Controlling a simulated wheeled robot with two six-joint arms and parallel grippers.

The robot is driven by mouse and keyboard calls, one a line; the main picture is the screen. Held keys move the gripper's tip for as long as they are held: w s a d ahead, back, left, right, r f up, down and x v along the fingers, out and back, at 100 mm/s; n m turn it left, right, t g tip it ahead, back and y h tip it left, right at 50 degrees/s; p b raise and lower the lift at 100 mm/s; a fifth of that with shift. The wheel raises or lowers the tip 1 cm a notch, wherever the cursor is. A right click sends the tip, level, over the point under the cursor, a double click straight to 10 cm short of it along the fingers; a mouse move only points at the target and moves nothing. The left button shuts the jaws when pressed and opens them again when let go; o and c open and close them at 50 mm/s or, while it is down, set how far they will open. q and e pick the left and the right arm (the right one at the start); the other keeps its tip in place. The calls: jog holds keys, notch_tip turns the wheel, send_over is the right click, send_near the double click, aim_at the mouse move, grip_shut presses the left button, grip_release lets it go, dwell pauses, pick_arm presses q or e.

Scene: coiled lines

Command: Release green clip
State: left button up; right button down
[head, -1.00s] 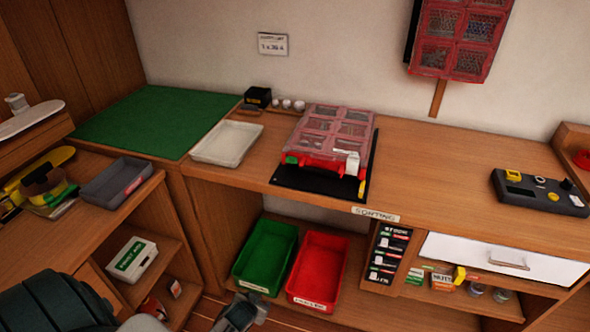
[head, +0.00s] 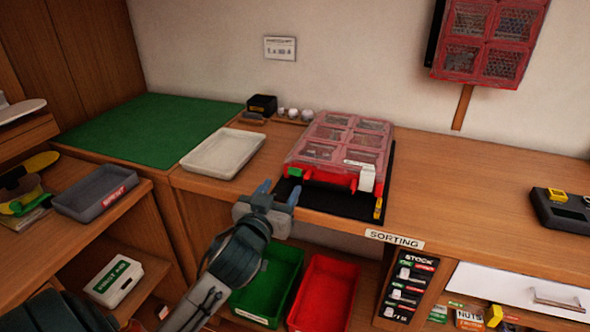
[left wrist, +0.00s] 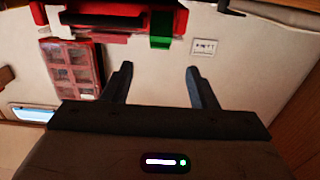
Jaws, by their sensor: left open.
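A flat red organizer case (head: 319,176) with a clear lid lies shut on a black mat (head: 345,214) on the bench. The green clip (head: 294,172) sits at the left of its front edge; a white clip (head: 366,179) is at the right. The left wrist view, which looks upside down, shows the green clip (left wrist: 161,26) beyond the fingertips. My left gripper (head: 278,191) is open and empty, in front of and slightly left of the green clip, apart from it. My right gripper is not in view.
A white tray (head: 190,162) and a green mat (head: 88,148) lie left of the case. Green (head: 263,301) and red (head: 323,304) bins stand below the bench edge. A dark device (head: 566,214) is at the right. The bench between case and device is clear.

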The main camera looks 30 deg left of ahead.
aim_at(294, 170)
pick_arm(q)
jog(key=p+x, duration=0.1)
jog(key=x, duration=0.8)
jog(key=shift+w, duration=0.25)
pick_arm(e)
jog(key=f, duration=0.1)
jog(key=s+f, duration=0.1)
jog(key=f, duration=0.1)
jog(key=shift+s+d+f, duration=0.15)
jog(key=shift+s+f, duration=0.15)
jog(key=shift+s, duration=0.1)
pick_arm(q)
jog(key=c, duration=1)
jog(key=shift+f, duration=0.15)
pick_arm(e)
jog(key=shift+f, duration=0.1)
